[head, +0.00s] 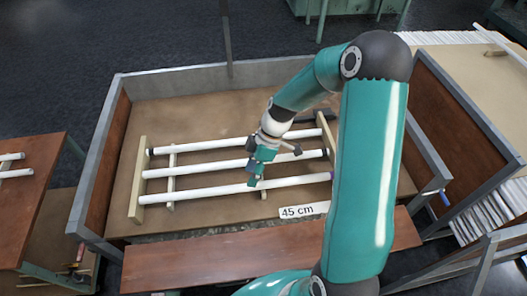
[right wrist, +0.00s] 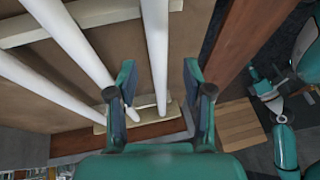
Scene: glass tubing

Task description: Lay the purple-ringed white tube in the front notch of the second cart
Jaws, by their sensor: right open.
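The purple-ringed white tube (head: 205,193) is the frontmost of three white tubes in the cart. It lies across the wooden racks, with a dark purple mark at its right end. My right gripper (head: 257,176) is over its middle, pointing down. In the right wrist view the open fingers (right wrist: 160,103) stand on either side of the rightmost tube (right wrist: 159,50); contact cannot be told. Whether the tube's ends sit in notches is too small to tell. Teal parts of mine at the right of the right wrist view appear to include my left gripper (right wrist: 265,85), its jaws unclear.
Two more white tubes (head: 205,143) lie behind it on the left rack bar (head: 138,180). A "45 cm" label (head: 304,211) is at the cart's front. A brown board (head: 190,266) runs along the front. Another table (head: 35,210) with tubes stands left, and a tube pile right.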

